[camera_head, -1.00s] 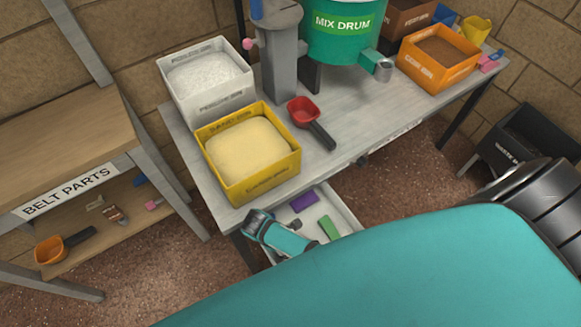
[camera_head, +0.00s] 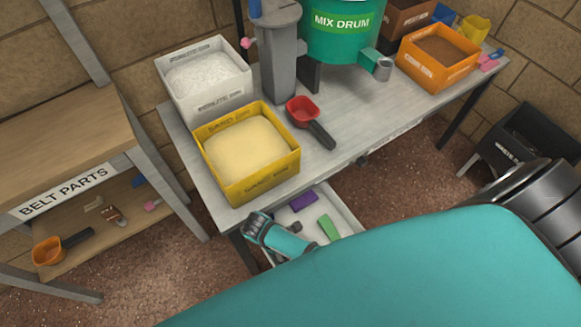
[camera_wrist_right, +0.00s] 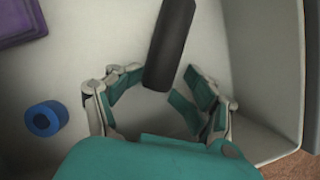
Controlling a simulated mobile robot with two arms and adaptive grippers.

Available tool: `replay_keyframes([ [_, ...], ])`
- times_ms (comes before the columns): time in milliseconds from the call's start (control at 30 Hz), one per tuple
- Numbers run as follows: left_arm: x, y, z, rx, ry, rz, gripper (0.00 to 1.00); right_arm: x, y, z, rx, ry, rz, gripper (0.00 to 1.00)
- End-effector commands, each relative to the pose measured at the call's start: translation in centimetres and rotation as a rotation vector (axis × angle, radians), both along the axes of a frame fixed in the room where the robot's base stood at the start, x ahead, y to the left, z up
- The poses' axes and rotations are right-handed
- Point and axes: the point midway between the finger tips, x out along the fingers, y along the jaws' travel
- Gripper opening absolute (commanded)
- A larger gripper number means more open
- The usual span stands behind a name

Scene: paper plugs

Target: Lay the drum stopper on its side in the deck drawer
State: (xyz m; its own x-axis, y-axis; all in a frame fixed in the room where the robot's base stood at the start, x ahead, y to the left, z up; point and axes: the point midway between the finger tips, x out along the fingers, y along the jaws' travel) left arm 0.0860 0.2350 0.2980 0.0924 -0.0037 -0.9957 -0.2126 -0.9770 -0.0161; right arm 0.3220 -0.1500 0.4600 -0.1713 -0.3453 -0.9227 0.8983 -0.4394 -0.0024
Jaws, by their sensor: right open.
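The deck drawer (camera_head: 346,214) is pulled out under the bench's front edge in the head view, its near part hidden by my teal arm. My right gripper (camera_wrist_right: 160,98) is open over the drawer in the wrist view. A dark cylinder (camera_wrist_right: 171,45) leans slightly, with its lower end between the spread fingers and its upper end out of frame. It may be the drum stopper, but I cannot be sure. I see no finger clearly closed on it. The left gripper is not in view.
The drawer also holds a purple block (camera_head: 303,201), a green block (camera_head: 328,228) and a blue ring (camera_wrist_right: 44,118). The bench top (camera_head: 345,120) carries a yellow sand bin (camera_head: 262,190), a red scoop (camera_head: 303,110) and the green mix drum (camera_head: 340,45). A shelf stands left.

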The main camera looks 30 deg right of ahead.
Motion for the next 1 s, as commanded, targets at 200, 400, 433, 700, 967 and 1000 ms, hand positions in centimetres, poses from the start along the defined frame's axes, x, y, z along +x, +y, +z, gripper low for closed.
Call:
replay_keyframes([
  [200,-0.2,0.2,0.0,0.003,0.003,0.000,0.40,0.2,0.3,0.3,0.005,-0.003,0.001,0.60],
  [400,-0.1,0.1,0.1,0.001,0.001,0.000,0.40,0.7,1.2,2.7,0.005,-0.007,0.001,0.60],
  [433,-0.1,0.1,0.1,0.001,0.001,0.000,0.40,0.8,1.4,3.3,0.006,-0.008,0.001,0.60],
  [700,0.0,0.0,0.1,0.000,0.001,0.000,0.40,1.6,3.3,8.6,0.003,-0.005,0.001,0.60],
  [967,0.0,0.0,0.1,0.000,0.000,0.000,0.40,2.0,4.2,11.0,0.001,-0.002,0.000,0.60],
  [1000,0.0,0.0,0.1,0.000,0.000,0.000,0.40,2.0,4.2,11.1,0.001,-0.002,0.000,0.60],
])
